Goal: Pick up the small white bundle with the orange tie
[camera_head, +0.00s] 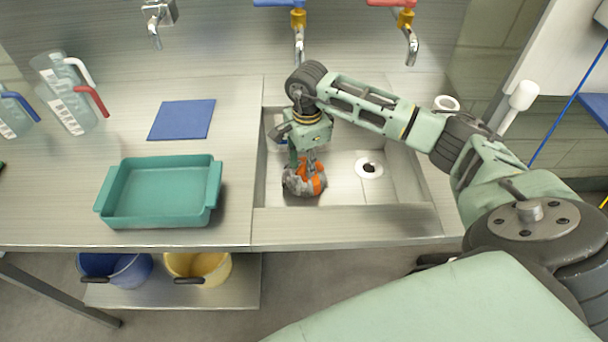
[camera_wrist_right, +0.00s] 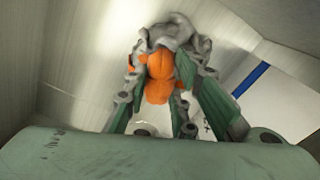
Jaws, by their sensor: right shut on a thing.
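The small bundle (camera_head: 297,184) looks greyish white with an orange tie (camera_head: 313,181). It is in the sink at the left of the basin, below my right gripper (camera_head: 304,164). In the right wrist view the bundle (camera_wrist_right: 178,35) shows with its orange tie (camera_wrist_right: 160,72) between the green fingers of my right gripper (camera_wrist_right: 167,85). The right gripper is shut on it. I cannot tell whether the bundle touches the basin floor. My left gripper is in neither view.
A teal tray (camera_head: 160,222) stands on the counter left of the sink (camera_head: 345,220), with a blue mat (camera_head: 182,119) behind it. Clear jugs (camera_head: 70,108) stand at far left. Taps (camera_head: 299,40) hang over the back. Blue and yellow buckets (camera_head: 198,268) sit below.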

